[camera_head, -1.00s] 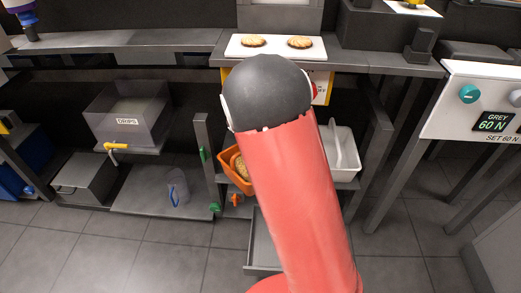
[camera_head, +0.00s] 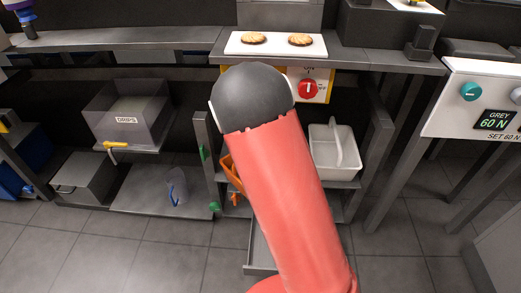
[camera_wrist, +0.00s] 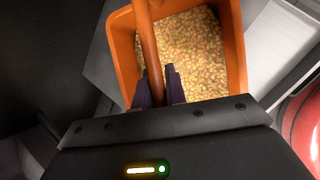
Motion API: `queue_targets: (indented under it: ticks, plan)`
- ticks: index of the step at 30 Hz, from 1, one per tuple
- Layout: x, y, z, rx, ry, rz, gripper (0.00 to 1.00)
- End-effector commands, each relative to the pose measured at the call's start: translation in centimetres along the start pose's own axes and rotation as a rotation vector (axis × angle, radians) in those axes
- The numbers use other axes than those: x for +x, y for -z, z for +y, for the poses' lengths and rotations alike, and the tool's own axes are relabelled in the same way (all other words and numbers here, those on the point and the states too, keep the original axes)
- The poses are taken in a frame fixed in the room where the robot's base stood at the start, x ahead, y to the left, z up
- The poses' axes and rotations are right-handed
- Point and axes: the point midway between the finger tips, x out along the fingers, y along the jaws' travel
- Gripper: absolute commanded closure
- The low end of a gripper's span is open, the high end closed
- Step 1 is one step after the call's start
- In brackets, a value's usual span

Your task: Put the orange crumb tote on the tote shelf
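The orange crumb tote (camera_head: 229,166) is at the left of the low shelf under the counter, mostly hidden behind my arm in the head view. In the wrist view the tote (camera_wrist: 234,60) is an orange bin filled with yellowish crumbs, with an orange handle (camera_wrist: 147,40) across it. My gripper (camera_wrist: 158,82) is over the tote, its two dark fingers on either side of the handle. The fingers sit close to the handle; I cannot tell whether they press on it. The head view hides my gripper behind my arm.
A white tote (camera_head: 332,150) stands at the right on the same shelf. A grey post (camera_head: 205,150) stands just left of the orange tote. A clear DRIPS bin (camera_head: 125,120) is farther left. The counter above holds a white board (camera_head: 275,50) with two biscuits.

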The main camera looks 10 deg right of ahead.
Motion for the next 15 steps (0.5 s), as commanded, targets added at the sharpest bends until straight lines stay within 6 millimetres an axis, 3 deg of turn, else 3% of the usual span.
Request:
queue_targets:
  ticks: [1, 5, 15]
  plan:
    - [0.01, 0.01, 0.0, 0.0, 0.0, 0.0, 0.81]
    - [0.0, 0.0, 0.0, 0.0, 0.0, 0.0, 0.66]
    - [-0.49, -0.22, 0.14, 0.0, -0.001, 0.0, 0.66]
